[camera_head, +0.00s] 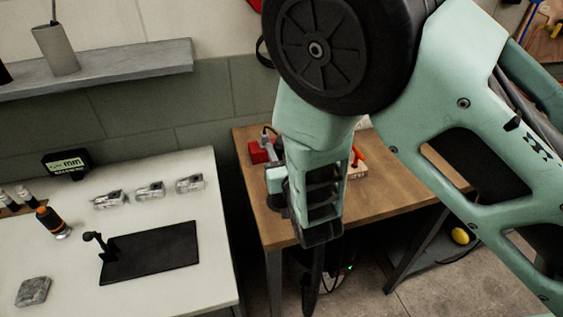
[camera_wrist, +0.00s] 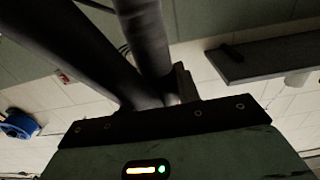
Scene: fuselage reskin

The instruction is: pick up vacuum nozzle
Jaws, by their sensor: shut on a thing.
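My gripper (camera_head: 320,236) is at the lower end of my green arm, in front of the wooden table's near edge. It is shut on the vacuum nozzle (camera_head: 314,278), a dark tube that hangs down below it in the head view. In the wrist view, dark tubes (camera_wrist: 80,50) meet just beyond the gripper body, between the jaws (camera_wrist: 168,100). The jaw tips are hard to make out against the dark tubes. The nozzle's lower end and its hose are partly hidden or too dark to trace.
A wooden table (camera_head: 262,212) stands behind my arm, with a red item (camera_head: 262,151) on it. The white table (camera_head: 205,265) at left holds a black mat (camera_head: 155,254), a screwdriver-like tool (camera_head: 50,220) and small clear parts. A grey shelf (camera_head: 120,72) is on the wall.

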